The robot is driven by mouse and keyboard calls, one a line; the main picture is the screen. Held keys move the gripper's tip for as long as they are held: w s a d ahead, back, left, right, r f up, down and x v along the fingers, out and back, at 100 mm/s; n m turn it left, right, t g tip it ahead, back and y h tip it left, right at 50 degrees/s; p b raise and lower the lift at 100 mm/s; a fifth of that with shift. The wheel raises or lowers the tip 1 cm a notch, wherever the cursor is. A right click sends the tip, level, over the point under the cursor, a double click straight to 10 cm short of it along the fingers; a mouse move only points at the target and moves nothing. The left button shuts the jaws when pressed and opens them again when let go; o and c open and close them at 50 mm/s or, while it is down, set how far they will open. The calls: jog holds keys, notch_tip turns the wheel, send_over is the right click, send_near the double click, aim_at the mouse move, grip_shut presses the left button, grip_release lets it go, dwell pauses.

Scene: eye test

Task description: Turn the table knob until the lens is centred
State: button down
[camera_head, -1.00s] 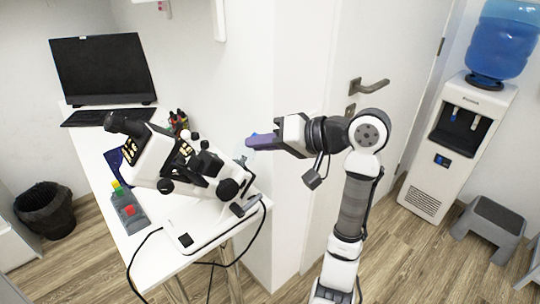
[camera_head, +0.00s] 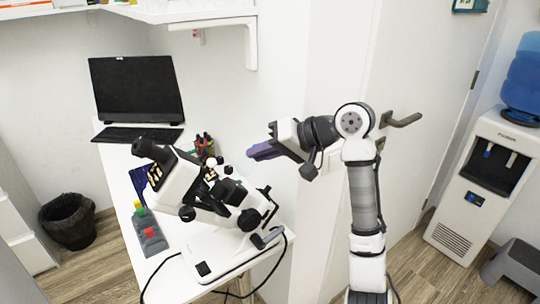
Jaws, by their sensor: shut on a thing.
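A black and white microscope (camera_head: 190,193) stands on a white table (camera_head: 172,249). Several dark round knobs show on it, one a large black knob (camera_head: 249,220) low on its right side. I cannot tell which is the table knob, and the lens cannot be picked out. My gripper (camera_head: 254,154) is in the air above and to the right of the microscope, apart from the knobs in the picture, pointing left and slightly down. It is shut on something. Its front part is purple; I cannot tell fingers from the held thing there.
A laptop (camera_head: 136,88), a pen holder (camera_head: 204,147) and a grey block with coloured knobs (camera_head: 150,235) are on the table. A black cable (camera_head: 158,270) runs off it. A wall shelf (camera_head: 190,14) is above. A water cooler (camera_head: 480,190) stands right, a bin (camera_head: 68,222) left.

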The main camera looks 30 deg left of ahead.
jog(key=b, duration=0.3)
send_over(232, 187)
jog(key=w+d, duration=0.1)
jog(key=w, duration=0.2)
jog(key=shift+s+d+f, duration=0.1)
jog(key=shift+f, duration=1.45)
jog(key=shift+s+a+f+b, duration=0.25)
jog(key=shift+s+f+b, duration=0.1)
jog(key=shift+s+f, duration=0.4)
jog(key=shift+s+a+f+b, duration=0.25)
jog(key=shift+s+f, duration=0.25)
jog(key=shift+f, duration=0.35)
jog(key=shift+p, duration=0.35)
jog(key=shift+s+f, duration=0.2)
jog(key=shift+f, duration=0.2)
jog(key=c, duration=1.3)
grip_release()
jog(key=shift+c, duration=0.2)
